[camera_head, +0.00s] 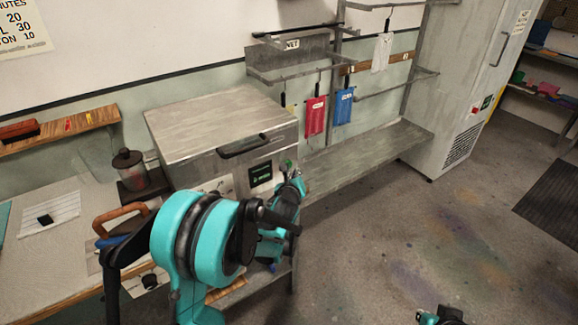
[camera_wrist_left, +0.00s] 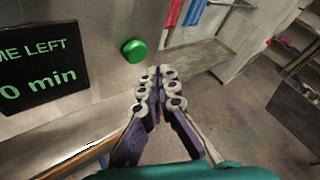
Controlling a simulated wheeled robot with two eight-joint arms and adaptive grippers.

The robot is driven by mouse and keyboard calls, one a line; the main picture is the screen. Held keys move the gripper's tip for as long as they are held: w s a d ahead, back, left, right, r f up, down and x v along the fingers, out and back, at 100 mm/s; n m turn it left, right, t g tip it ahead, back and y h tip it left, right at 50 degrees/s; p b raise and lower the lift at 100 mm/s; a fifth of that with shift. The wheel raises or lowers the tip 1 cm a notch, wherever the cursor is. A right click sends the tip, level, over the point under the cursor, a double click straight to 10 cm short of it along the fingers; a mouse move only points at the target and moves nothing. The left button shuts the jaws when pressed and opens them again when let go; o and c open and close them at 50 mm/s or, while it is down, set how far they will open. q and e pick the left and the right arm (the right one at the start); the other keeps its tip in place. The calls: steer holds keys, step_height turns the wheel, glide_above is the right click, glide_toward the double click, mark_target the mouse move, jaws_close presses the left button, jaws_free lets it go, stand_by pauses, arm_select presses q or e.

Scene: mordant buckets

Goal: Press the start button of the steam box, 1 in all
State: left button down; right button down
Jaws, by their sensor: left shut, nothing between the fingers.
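The steam box (camera_head: 215,125) is a metal box with a lid and handle, standing at the left against the wall. Its start button (camera_wrist_left: 134,51) is a round green knob on the front face in the left wrist view, right of a dark display (camera_wrist_left: 38,75) reading "ME LEFT" and "0 min". In the head view the button (camera_head: 288,163) is small, just above my left gripper (camera_head: 292,180). My left gripper (camera_wrist_left: 158,84) is shut and empty, its fingertips below and right of the button in the wrist view. I see no clear contact. Part of my right arm's end (camera_head: 440,316) shows at the bottom edge, its fingers unclear.
A worktable (camera_head: 60,262) with a dark jar (camera_head: 130,165) stands left of the box. A metal bench (camera_head: 370,155) runs to the right, under racks with red (camera_head: 315,115), blue (camera_head: 344,106) and white cloths (camera_head: 382,52). A tall cabinet (camera_head: 465,75) stands beyond.

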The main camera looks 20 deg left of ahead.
arm_select(q)
steer(key=shift+w+a, duration=0.4)
steer(key=shift+a, duration=0.15)
stand_by(1.1)
steer(key=shift+w+a, duration=0.25)
steer(key=shift+a, duration=0.05)
steer(key=shift+w+a, duration=0.3)
steer(key=shift+a, duration=0.1)
stand_by(0.8)
steer(key=shift+d, duration=0.1)
steer(key=shift+s+d, duration=0.55)
steer(key=shift+d, duration=0.05)
stand_by(0.3)
steer(key=shift+s+d+b, duration=0.25)
steer(key=shift+s+d, duration=0.55)
steer(key=shift+d, duration=0.2)
steer(key=shift+s+d+b, duration=0.2)
steer(key=shift+s+d, duration=0.55)
steer(key=shift+d, duration=0.25)
